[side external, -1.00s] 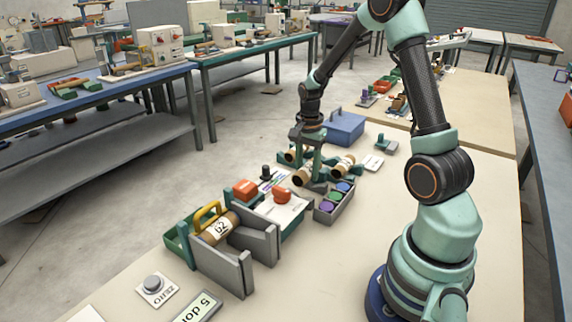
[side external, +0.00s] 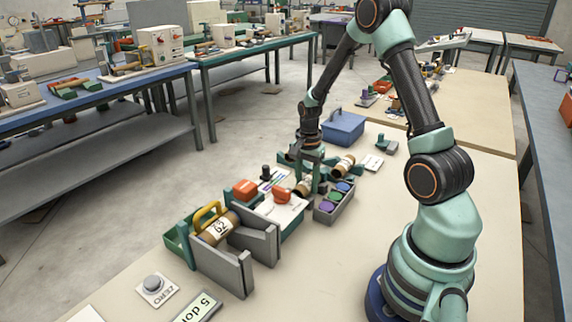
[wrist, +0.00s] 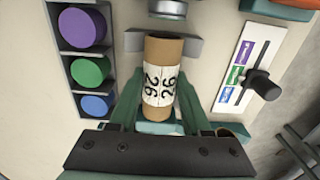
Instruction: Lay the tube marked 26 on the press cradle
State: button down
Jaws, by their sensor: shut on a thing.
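The tube marked 26 (wrist: 161,85) is a brown cardboard roll with a white label, held between the fingers of my gripper (wrist: 158,112) in the wrist view. In the side view my gripper (side external: 309,186) is low over the bench, with the tube (side external: 303,188) partly hidden by its fingers. Grey blocks (wrist: 133,41) show on both sides of the tube's far end; I cannot tell whether it touches them. Which fixture is the press cradle is not clear. Grey notched supports (side external: 258,240) stand at the front left.
A second labelled tube (side external: 217,229) lies by a yellow handle (side external: 208,211). Another tube (side external: 344,165) lies behind my gripper. A grey box with purple, green and blue discs (side external: 332,204) stands close on the right. A blue box (side external: 343,127) stands behind.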

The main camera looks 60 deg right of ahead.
aim_at(307, 179)
jog(key=shift+c, duration=1.8)
grip_release()
notch_tip(307, 179, up, 13)
jog(key=s+a+r+n+t, duration=0.2)
jog(key=a+r+n, duration=0.3)
jog(key=a+n, duration=0.4)
jog(key=s+a+r+n+t, duration=0.3)
jog(key=s+a+r+n, duration=0.1)
jog(key=a+n, duration=0.5)
jog(key=shift+s+a+r+t, duration=0.3)
jog(key=shift+a+r, duration=0.2)
jog(key=shift+a, duration=0.25)
